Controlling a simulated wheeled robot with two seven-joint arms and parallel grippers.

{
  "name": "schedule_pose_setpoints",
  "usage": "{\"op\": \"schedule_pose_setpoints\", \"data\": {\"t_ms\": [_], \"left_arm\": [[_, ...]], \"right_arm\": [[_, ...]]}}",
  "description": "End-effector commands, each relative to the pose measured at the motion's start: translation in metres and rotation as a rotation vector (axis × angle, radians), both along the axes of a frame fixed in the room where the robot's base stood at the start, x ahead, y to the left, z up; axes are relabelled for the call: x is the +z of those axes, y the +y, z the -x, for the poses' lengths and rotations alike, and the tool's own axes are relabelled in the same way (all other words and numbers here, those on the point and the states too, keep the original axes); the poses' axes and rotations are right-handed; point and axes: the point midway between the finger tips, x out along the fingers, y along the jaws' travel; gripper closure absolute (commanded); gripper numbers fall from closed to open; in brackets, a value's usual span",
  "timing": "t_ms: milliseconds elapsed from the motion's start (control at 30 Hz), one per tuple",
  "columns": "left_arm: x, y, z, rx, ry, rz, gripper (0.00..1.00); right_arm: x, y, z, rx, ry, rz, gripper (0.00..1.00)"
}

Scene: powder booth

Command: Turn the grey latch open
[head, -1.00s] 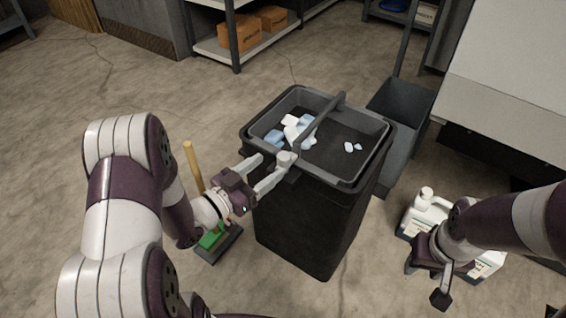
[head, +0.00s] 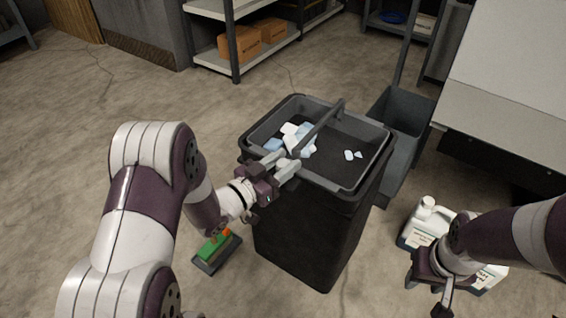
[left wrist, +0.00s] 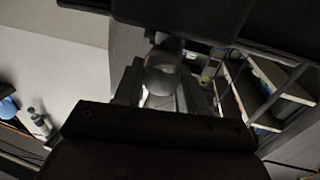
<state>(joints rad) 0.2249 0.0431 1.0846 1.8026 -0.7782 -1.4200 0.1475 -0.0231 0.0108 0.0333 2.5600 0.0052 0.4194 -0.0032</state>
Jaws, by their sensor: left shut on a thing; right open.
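The grey latch (left wrist: 163,72) shows in the left wrist view as a rounded grey piece between my fingers. In the head view it is mostly hidden by my left gripper (head: 288,166), which is shut on it at the near rim of the black bin (head: 305,225). A dark grey bar (head: 322,124) runs from near that spot across the bin's open top to the far rim. My right gripper (head: 438,294) is open and empty, low at the right in front of white jugs.
White and pale blue pieces (head: 298,136) lie inside the bin. White jugs (head: 425,222) stand on the floor at right. A grey bucket (head: 402,115) stands behind the bin, and a green-topped brush (head: 215,250) lies at left. Shelving is at the back.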

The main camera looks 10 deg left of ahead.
Motion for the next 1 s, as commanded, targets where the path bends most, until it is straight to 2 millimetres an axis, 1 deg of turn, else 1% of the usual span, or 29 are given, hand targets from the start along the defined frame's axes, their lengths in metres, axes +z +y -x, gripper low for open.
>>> {"op": "schedule_pose_setpoints", "data": {"t_ms": [167,367,1000], "left_arm": [[0.0,-0.001,0.001,0.03,0.003,0.002,0.9],[0.0,-0.002,0.001,0.131,0.004,0.0,0.9],[-0.001,-0.004,0.001,0.715,0.004,-0.003,0.9]], "right_arm": [[0.002,0.0,0.0,0.0,0.0,0.0,0.57],[0.006,0.0,0.0,0.0,0.0,0.0,0.57],[0.016,0.0,0.0,0.0,0.0,0.0,0.57]]}}
